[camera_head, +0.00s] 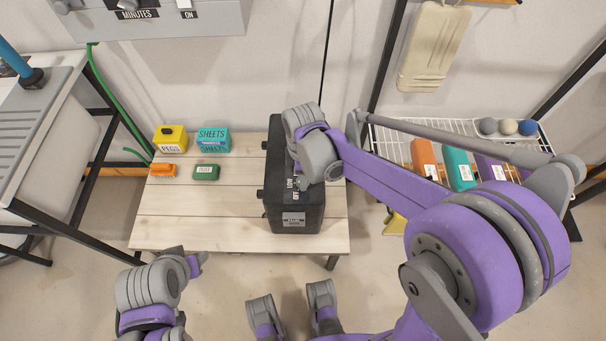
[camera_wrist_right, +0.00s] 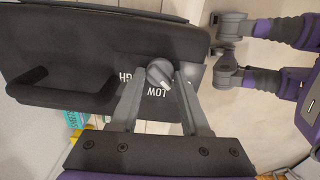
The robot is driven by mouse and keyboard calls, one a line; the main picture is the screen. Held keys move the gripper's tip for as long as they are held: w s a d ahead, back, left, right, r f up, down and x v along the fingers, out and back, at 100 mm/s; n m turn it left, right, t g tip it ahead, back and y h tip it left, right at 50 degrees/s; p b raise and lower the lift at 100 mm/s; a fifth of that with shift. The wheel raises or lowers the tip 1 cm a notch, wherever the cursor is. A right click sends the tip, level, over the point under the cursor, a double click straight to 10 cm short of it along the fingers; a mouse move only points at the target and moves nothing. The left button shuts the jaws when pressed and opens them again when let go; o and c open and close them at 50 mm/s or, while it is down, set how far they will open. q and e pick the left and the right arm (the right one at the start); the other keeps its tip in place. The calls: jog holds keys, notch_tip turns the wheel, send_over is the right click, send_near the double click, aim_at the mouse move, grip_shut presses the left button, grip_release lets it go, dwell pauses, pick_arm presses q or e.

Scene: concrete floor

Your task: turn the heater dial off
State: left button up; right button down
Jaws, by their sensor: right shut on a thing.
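The black heater (camera_head: 296,212) stands upright on a light wooden bench (camera_head: 165,222), and it fills the upper left of the right wrist view (camera_wrist_right: 100,45). Its round grey dial (camera_wrist_right: 159,73) has a pale pointer mark toward the lower right in that view. The labels LOW and HIGH show upside down beside it. My right gripper (camera_wrist_right: 162,78) is shut on the dial, one finger on each side. In the head view my right wrist hides the dial, with LOW and OFF lettering beside it. My left gripper (camera_head: 195,263) is near the bench's front left; its jaw opening is unclear.
A yellow PEGS box (camera_head: 171,139), a teal SHEETS box (camera_head: 213,139), an orange item (camera_head: 163,171) and a green box (camera_head: 206,172) sit left of the heater. A wire rack (camera_head: 398,140) with boxes and balls stands right. The bench's front left is clear.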

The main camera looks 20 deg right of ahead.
jog(key=shift+n, duration=0.9)
jog(key=shift+c, duration=1.9)
grip_release()
jog(key=shift+r, duration=0.1)
notch_tip(320, 180, up, 11)
jog(key=p, duration=0.2)
jog(key=shift+f, duration=0.2)
